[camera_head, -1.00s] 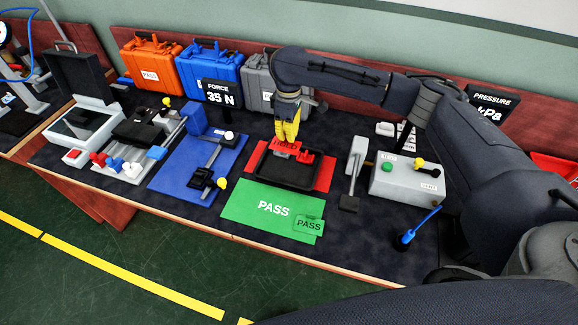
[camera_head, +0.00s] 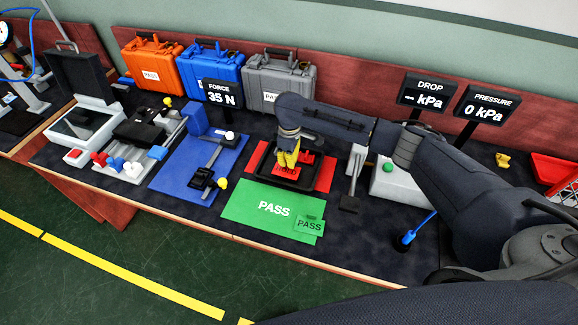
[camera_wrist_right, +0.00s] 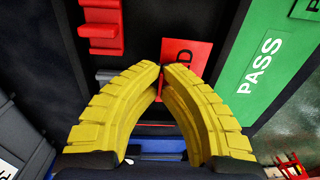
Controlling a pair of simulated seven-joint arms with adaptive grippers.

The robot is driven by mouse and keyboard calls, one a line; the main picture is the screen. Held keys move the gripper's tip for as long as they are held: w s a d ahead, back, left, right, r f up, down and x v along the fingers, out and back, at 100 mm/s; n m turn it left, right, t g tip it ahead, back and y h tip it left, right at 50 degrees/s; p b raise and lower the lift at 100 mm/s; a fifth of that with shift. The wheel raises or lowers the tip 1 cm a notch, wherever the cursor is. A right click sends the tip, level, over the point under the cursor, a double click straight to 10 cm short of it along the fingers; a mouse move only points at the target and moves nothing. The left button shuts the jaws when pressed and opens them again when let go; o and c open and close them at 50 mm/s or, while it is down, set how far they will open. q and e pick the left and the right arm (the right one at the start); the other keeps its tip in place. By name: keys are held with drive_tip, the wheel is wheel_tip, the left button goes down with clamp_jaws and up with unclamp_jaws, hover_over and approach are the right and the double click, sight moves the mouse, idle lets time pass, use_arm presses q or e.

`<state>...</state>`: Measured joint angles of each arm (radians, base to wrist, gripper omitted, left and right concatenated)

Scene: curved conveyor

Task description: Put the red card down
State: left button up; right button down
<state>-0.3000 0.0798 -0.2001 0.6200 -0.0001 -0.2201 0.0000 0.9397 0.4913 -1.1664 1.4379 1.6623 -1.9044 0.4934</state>
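My right gripper (camera_head: 287,160) has yellow fingers and reaches down over the black tray (camera_head: 262,172). The tray lies on a red mat (camera_head: 325,180). The red card (camera_head: 285,170), with white lettering, is at the fingertips, low over the tray. In the right wrist view the fingertips (camera_wrist_right: 161,66) close together on the edge of the red card (camera_wrist_right: 187,58). I cannot tell whether the card touches the tray floor. A red part (camera_wrist_right: 101,30) stands in the tray beside the card. My left gripper is not in view.
A green PASS mat (camera_head: 250,205) with a smaller green PASS card (camera_head: 309,226) lies in front of the tray. A blue fixture (camera_head: 180,165) is to the left. A grey lever stand (camera_head: 355,170) and a grey box (camera_head: 395,185) are to the right. Cases stand behind.

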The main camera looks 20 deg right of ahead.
drive_tip(key=shift+f, duration=1.25)
drive_tip(key=shift+f, duration=0.1)
drive_tip(key=c, duration=1.6)
unclamp_jaws()
wheel_tip(320, 180, up, 12)
drive_tip(key=shift+w, duration=0.15)
